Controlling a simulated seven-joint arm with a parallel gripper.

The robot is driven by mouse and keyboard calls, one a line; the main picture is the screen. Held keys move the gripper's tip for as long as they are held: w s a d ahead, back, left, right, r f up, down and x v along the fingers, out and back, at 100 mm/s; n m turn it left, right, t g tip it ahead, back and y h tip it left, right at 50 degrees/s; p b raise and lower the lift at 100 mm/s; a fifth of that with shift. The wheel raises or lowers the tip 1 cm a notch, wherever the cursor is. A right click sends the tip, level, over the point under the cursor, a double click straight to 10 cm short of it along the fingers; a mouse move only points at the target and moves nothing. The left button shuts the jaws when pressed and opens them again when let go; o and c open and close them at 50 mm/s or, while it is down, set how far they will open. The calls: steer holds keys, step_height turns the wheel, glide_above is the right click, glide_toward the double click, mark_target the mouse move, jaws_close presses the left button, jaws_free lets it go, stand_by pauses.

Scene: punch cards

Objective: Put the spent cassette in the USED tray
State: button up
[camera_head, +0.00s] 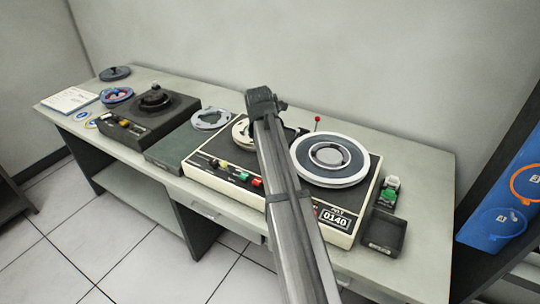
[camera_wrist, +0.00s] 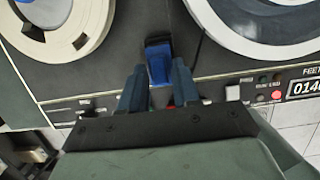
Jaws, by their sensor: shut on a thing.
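In the wrist view my gripper (camera_wrist: 158,78) is shut on a blue cassette (camera_wrist: 158,60) between its two dark blue-grey fingers. It is in front of the tape deck (camera_wrist: 225,75), between the two reels. How far the cassette is from the deck, I cannot tell. In the head view my arm hides the gripper and the cassette. A small dark open tray (camera_head: 384,233) with a light label stands at the deck's right front corner and looks empty. I take it for the USED tray, but its label is too small to read.
The deck (camera_head: 230,176) has a large grey reel (camera_head: 330,157), coloured buttons and a counter reading 0140. A green and white item (camera_head: 389,190) stands behind the dark tray. A second dark machine (camera_head: 150,115) is at the left. The desk's right end (camera_head: 430,200) is clear.

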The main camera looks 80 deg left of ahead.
steer(key=shift+r, duration=2.05)
steer(key=w+d+m, duration=0.3)
steer(key=w+d, duration=0.1)
steer(key=w, duration=0.1)
steer(key=w+d+m, duration=0.3)
steer(key=w+d, duration=0.2)
steer(key=w+d+m+t, duration=0.1)
steer(key=w+d+m, duration=0.2)
steer(key=w+d, duration=0.2)
steer(key=shift+f+h, duration=0.15)
steer(key=shift+h, duration=0.15)
steer(key=w+d+f+m+h, duration=0.1)
steer(key=w+d+f+m, duration=0.2)
steer(key=w+d+m, duration=0.6)
steer(key=w+d, duration=0.1)
steer(key=d, duration=0.4)
steer(key=shift+w+t, duration=0.3)
steer(key=shift+w, duration=0.1)
steer(key=shift+f, duration=0.75)
jaws_close()
steer(key=shift+f, duration=1.7)
steer(key=shift+f, duration=2.1)
